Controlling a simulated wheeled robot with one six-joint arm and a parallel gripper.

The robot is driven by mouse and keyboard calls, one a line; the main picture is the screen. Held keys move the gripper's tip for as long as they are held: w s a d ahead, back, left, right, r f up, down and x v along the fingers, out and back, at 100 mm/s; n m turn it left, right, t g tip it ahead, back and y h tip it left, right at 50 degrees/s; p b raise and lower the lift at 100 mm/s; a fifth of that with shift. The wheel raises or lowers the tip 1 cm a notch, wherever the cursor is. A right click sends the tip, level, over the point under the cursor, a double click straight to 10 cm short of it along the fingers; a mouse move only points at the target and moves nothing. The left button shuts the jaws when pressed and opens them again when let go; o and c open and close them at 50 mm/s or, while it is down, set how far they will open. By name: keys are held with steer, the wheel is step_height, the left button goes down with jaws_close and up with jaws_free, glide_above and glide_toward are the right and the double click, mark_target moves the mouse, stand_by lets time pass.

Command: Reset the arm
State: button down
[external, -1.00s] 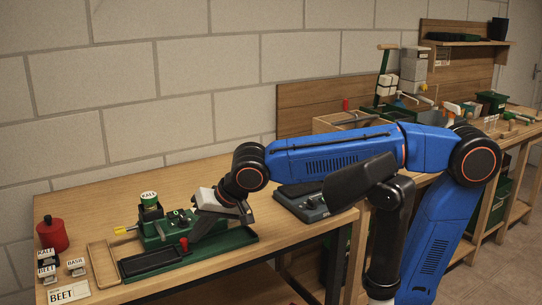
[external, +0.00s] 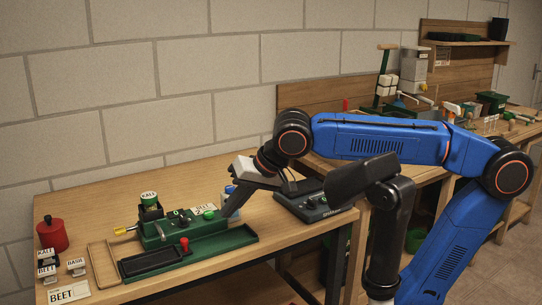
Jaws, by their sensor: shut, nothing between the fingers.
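My blue arm (external: 375,138) reaches in from the right over the wooden table. My gripper (external: 229,213) is shut and empty, its grey fingers pointing down and to the left. Its tips are at the right end of the green seeder-like device (external: 185,247). I cannot tell from this view how far above it they are.
A red canister (external: 53,235), small labelled blocks (external: 76,266) and a BEET card (external: 68,293) are at the left. A dark scale-like unit (external: 309,204) sits to the right. Bare tabletop (external: 110,205) lies behind.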

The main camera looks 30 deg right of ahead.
steer(key=shift+s+d+r, duration=0.15)
steer(key=shift+r, duration=0.05)
steer(key=s+d+f, duration=0.1)
steer(key=d+f, duration=0.3)
steer(key=d, duration=0.2)
steer(key=s+d+f+g+h, duration=0.1)
steer(key=d+f, duration=0.4)
steer(key=d, duration=0.1)
steer(key=s+d+f+h, duration=0.1)
steer(key=s+d+f, duration=0.1)
steer(key=d+f, duration=0.3)
steer(key=shift+d, duration=0.55)
steer(key=d+f+h, duration=0.2)
steer(key=d+f, duration=0.8)
steer(key=d, duration=0.3)
steer(key=shift+d+n+h, duration=0.25)
steer(key=shift+n+h, duration=0.05)
steer(key=shift+h, duration=0.1)
